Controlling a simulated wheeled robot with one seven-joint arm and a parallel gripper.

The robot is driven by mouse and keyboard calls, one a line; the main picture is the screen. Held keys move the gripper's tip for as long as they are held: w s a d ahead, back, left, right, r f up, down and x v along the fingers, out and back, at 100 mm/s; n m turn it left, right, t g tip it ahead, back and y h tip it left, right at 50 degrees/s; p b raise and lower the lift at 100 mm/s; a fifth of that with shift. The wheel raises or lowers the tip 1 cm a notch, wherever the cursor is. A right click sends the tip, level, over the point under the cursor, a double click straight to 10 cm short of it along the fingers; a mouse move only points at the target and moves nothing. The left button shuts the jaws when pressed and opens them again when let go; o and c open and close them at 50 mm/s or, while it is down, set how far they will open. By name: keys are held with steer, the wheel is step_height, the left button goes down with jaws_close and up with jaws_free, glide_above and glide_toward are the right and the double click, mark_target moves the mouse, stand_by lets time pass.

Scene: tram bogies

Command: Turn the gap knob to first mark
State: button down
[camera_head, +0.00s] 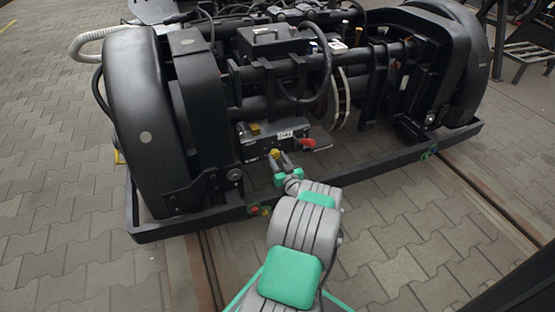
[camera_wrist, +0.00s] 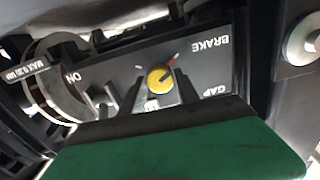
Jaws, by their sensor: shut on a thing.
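The gap knob is a round yellow knob (camera_wrist: 160,76) on a dark panel (camera_wrist: 212,72) lettered BRAKE and GAP, which reads upside down in the wrist view. A short red mark lies beyond the knob to its upper right, and a pale mark to its upper left. My gripper (camera_wrist: 161,92) has its dark fingers on both sides of the knob and is shut on it. In the head view my gripper (camera_head: 277,160) reaches the front of the control box (camera_head: 262,145) low on the bogie, with yellow showing at its tip. The knob's exact pointer angle is hard to read.
A red handle (camera_head: 308,142) sticks out right of the box, and another yellow part (camera_head: 255,128) sits on top. Black wheel covers (camera_head: 142,120) flank the box. A low black frame rail (camera_head: 375,172) runs in front. Paving is clear on both sides of my arm.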

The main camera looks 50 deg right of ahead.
steer(key=shift+w, duration=0.1)
steer(key=c, duration=0.9)
jaws_free()
steer(key=p+v, duration=0.3)
steer(key=v, duration=0.4)
steer(key=shift+r, duration=0.15)
steer(key=shift+s+a, duration=0.25)
steer(key=shift+s, duration=0.2)
